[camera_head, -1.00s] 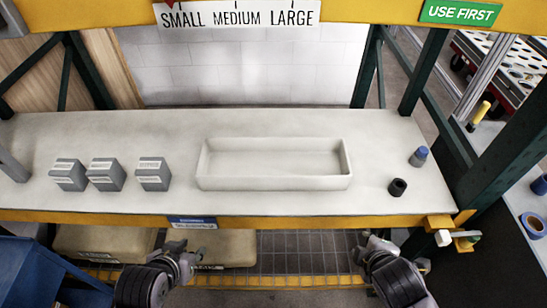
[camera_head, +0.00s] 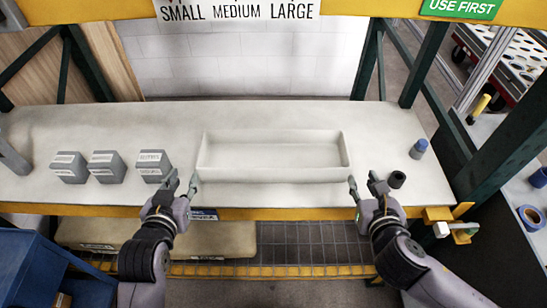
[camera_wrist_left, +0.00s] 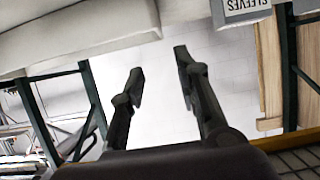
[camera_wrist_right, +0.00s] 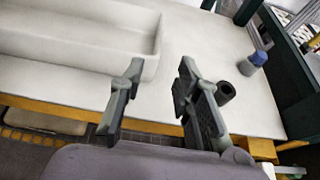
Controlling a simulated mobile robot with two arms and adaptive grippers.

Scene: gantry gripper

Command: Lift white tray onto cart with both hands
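The white tray (camera_head: 272,176) is a long, shallow, empty box on the pale bench top (camera_head: 300,120). It also shows at the upper left of the left wrist view (camera_wrist_left: 90,28) and of the right wrist view (camera_wrist_right: 80,55). My left gripper (camera_head: 182,184) is open and empty, just off the tray's front left corner. My right gripper (camera_head: 363,184) is open and empty, just off its front right corner. Neither gripper visibly touches the tray. No cart can be clearly made out.
Several grey labelled boxes (camera_head: 108,167) stand left of the tray. A black ring-like part (camera_head: 397,180) sits close right of my right gripper, with a blue-capped cylinder (camera_head: 418,149) behind it. A yellow edge (camera_head: 290,213) runs along the bench front. A blue bin (camera_head: 45,270) is at lower left.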

